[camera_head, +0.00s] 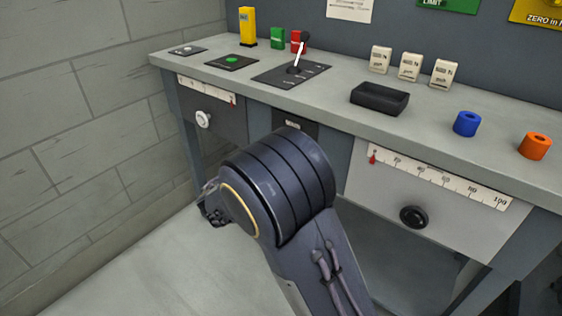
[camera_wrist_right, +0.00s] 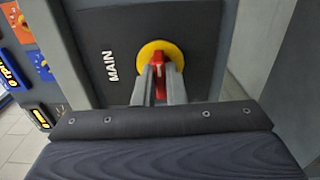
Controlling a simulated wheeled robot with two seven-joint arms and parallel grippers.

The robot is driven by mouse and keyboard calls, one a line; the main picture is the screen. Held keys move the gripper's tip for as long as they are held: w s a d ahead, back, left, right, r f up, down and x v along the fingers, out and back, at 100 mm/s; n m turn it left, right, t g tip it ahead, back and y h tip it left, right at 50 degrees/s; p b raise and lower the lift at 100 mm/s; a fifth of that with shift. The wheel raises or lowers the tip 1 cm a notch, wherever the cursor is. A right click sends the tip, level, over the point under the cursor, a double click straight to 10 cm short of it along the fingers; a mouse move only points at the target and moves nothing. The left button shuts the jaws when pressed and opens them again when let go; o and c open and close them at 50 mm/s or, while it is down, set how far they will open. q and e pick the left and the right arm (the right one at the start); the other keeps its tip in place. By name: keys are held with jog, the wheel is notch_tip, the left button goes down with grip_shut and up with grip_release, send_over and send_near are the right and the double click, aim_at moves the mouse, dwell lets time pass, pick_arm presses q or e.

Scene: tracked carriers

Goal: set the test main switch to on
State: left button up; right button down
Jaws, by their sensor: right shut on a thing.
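The main switch shows in the right wrist view as a red handle (camera_wrist_right: 161,67) on a round yellow disc (camera_wrist_right: 151,50). It sits on a dark panel (camera_wrist_right: 195,25) with the white word MAIN (camera_wrist_right: 112,66) beside it. The handle runs up and down in that picture, roughly along the line of the lettering. My right gripper (camera_wrist_right: 160,84) is shut on the red handle, one finger at each side. The switch and the gripper's fingertips are hidden in the head view, where my arm fills the lower middle. My left gripper is in neither view.
The grey bench (camera_head: 340,118) carries a lever plate (camera_head: 268,78), a black tray (camera_head: 379,98), a blue ring (camera_head: 467,123) and an orange ring (camera_head: 535,145). Two slide scales with knobs are on its front. A block wall (camera_head: 75,110) stands at left. Coloured labels (camera_wrist_right: 18,25) edge the wrist view.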

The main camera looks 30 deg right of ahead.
dwell(0.5)
jog(key=c, duration=1.5)
grip_release()
jog(key=p+v, duration=0.1)
jog(key=v, duration=0.7)
jog(key=shift+p, duration=0.4)
jog(key=shift+d, duration=0.1)
